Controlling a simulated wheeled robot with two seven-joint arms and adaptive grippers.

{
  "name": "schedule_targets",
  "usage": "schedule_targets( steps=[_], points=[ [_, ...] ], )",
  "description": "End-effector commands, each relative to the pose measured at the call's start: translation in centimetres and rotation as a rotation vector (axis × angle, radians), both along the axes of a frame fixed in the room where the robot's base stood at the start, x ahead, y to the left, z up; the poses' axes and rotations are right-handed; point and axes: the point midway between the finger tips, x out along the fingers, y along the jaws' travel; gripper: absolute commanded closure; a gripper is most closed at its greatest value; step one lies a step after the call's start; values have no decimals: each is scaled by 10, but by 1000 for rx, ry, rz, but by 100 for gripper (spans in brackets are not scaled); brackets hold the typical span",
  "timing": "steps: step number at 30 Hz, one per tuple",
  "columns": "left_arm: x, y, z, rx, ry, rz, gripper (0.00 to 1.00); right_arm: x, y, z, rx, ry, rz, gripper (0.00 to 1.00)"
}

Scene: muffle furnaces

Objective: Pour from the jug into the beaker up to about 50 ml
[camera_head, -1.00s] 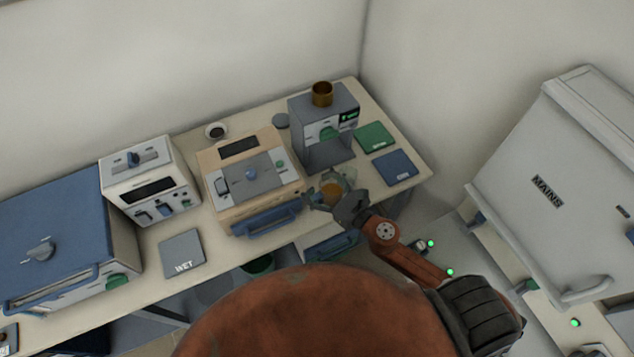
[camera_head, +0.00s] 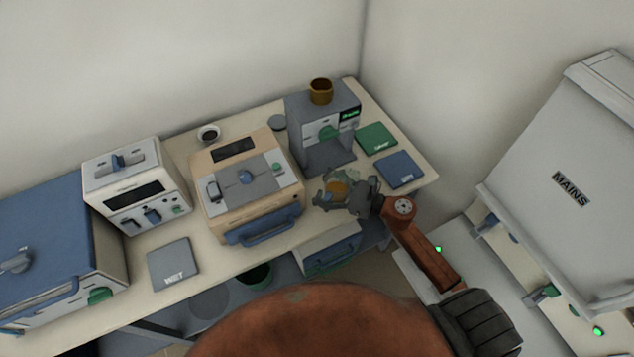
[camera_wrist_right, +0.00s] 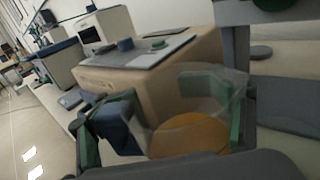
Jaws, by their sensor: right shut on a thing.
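A clear see-through vessel with amber liquid, which looks like the jug (camera_head: 337,189), is in my right gripper (camera_head: 334,194), in front of the grey machine at the right end of the bench. In the right wrist view the jug (camera_wrist_right: 190,135) stands between the green-padded fingers, which are shut on it, with the amber surface low inside. It looks near upright; I cannot tell if it touches the bench. I cannot pick out a separate beaker for certain. My left gripper is not in view.
A grey machine (camera_head: 312,135) carries a brown cup (camera_head: 320,91). A tan device (camera_head: 225,205) stands left of the jug. Green (camera_head: 376,139) and blue (camera_head: 400,169) mats lie to the right; a grey WET mat (camera_head: 174,264) lies left.

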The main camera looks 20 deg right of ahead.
Motion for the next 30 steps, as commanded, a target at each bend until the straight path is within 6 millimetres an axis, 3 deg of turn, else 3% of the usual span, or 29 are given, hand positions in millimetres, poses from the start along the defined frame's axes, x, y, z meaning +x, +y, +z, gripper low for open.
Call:
schedule_targets(
  steps=[14,24,30],
  points=[
    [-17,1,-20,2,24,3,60,0,0,-30,1,1,-1,88],
    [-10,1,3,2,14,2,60,2,-2,-16,98,67,-1,88],
    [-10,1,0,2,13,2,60,2,-2,-19,100,69,-1,88]
  ],
)
